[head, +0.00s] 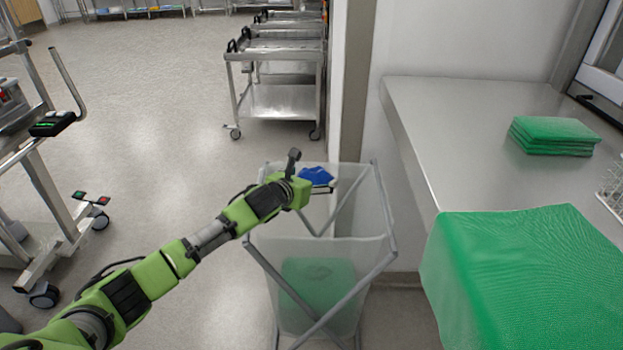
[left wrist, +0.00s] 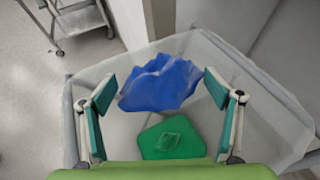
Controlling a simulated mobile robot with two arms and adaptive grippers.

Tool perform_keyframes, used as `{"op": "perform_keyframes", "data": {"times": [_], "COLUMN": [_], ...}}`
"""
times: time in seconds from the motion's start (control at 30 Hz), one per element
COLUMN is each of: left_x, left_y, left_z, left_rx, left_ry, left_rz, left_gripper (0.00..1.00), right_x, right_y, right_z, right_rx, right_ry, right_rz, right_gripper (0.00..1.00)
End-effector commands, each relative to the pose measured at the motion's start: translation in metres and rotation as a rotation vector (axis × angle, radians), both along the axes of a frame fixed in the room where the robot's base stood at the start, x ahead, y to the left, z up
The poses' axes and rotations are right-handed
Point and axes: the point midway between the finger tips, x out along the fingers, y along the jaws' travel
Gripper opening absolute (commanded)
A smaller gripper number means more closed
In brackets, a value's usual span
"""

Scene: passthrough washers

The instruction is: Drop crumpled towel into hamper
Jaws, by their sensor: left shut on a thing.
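The crumpled blue towel (head: 316,177) is at the end of my left arm, over the open top of the hamper (head: 350,262). In the left wrist view the blue towel (left wrist: 162,82) sits between the two spread fingers, above the hamper opening. The hamper is a translucent bag on a crossed grey frame; its rim also shows in the left wrist view (left wrist: 262,92). Green cloth (head: 318,283) lies low inside it, also visible below the towel (left wrist: 172,138). My right gripper is not in view.
A steel counter (head: 450,130) stands right of the hamper, with folded green towels (head: 553,135) and a large green cloth (head: 525,275) on it. A wall post is behind the hamper. Steel carts (head: 275,75) stand further back.

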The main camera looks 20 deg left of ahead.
Motion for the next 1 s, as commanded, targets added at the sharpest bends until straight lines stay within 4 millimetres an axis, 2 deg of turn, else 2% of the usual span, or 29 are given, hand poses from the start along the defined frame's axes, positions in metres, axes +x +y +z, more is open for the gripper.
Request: {"op": "perform_keyframes", "data": {"times": [0.1,0.13,0.2,0.47,0.63,0.77,1.0], "left_x": [0.000,0.000,0.000,0.000,-0.007,-0.023,-0.064], "left_y": [0.000,0.000,0.000,0.000,0.002,0.004,0.010], "left_z": [0.001,0.001,0.001,0.000,0.003,0.010,0.027], "left_rx": [0.000,0.000,0.000,0.000,0.001,0.003,0.003], "left_ry": [-0.001,-0.001,-0.001,0.001,0.001,0.001,0.000], "left_rz": [0.000,0.000,0.000,0.000,0.001,-0.001,-0.002], "left_gripper": [0.48,0.88,1.00,1.00,1.00,1.00,1.00], "right_x": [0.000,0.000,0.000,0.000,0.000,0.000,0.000], "right_y": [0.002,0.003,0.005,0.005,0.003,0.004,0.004], "right_z": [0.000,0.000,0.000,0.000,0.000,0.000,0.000], "right_rx": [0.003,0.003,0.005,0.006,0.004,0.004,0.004], "right_ry": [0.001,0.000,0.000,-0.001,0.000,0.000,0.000], "right_rz": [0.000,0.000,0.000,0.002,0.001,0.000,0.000], "right_gripper": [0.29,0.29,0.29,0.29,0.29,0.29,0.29]}}
